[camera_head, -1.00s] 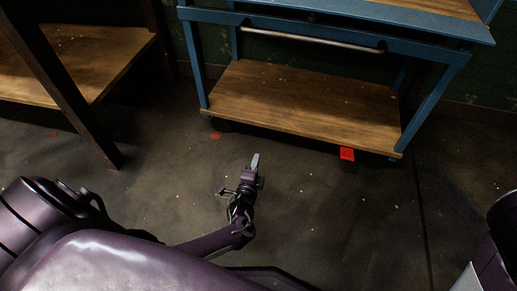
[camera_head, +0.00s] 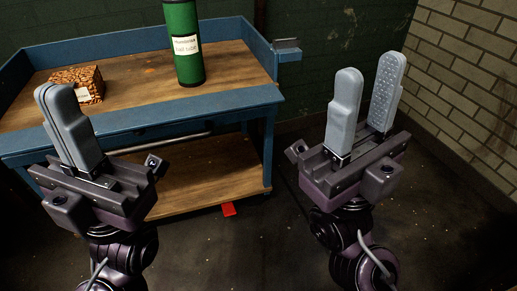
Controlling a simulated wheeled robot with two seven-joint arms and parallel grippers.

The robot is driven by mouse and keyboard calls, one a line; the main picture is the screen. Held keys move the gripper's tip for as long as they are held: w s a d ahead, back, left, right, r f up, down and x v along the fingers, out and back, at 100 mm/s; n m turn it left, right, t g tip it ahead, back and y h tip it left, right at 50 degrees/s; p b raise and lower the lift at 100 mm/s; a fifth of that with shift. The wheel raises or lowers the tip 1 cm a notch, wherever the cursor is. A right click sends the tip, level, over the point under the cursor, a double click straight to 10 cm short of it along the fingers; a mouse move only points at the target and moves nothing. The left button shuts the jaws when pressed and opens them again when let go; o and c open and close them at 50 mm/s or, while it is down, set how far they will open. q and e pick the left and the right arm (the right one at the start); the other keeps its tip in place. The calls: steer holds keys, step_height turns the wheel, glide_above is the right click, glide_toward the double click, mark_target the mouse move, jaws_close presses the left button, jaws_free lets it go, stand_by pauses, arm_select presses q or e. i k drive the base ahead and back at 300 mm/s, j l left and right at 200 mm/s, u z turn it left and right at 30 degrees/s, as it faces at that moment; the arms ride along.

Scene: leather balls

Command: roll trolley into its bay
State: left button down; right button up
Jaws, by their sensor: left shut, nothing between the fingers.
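The trolley, a blue-framed cart with a wooden top (camera_head: 225,62) and a wooden lower shelf, stands at left against the dark green wall. A grey bar handle (camera_head: 170,143) runs along its front, partly hidden by my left gripper. A green cylinder (camera_head: 185,45) with a white label and a brown patterned box (camera_head: 77,86) are on its top. My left gripper (camera_head: 58,92) is shut and empty, in front of the trolley's left part. My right gripper (camera_head: 368,80) is open and empty, right of the trolley. I cannot make out a marked bay.
A small blue bracket with a grey top (camera_head: 287,48) sticks out at the trolley's back right corner. A pale brick wall (camera_head: 470,70) closes the right side. Dark floor (camera_head: 440,245) is clear at right.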

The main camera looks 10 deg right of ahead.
mark_target(137, 66)
steer(key=i+l, duration=0.2)
steer(key=i+l+u, duration=0.15)
steer(key=l, duration=0.25)
steer(key=i+l, duration=0.25)
steer(key=i+l+u, duration=0.15)
steer(key=l, duration=0.25)
steer(key=i+l, duration=0.2)
steer(key=l, duration=0.15)
steer(key=i+l+u, duration=0.1)
steer(key=l, duration=0.25)
steer(key=i+l+u, duration=0.1)
steer(key=i+l, duration=0.3)
steer(key=l, duration=0.3)
steer(key=i+l+u, duration=0.15)
steer(key=i, duration=0.45)
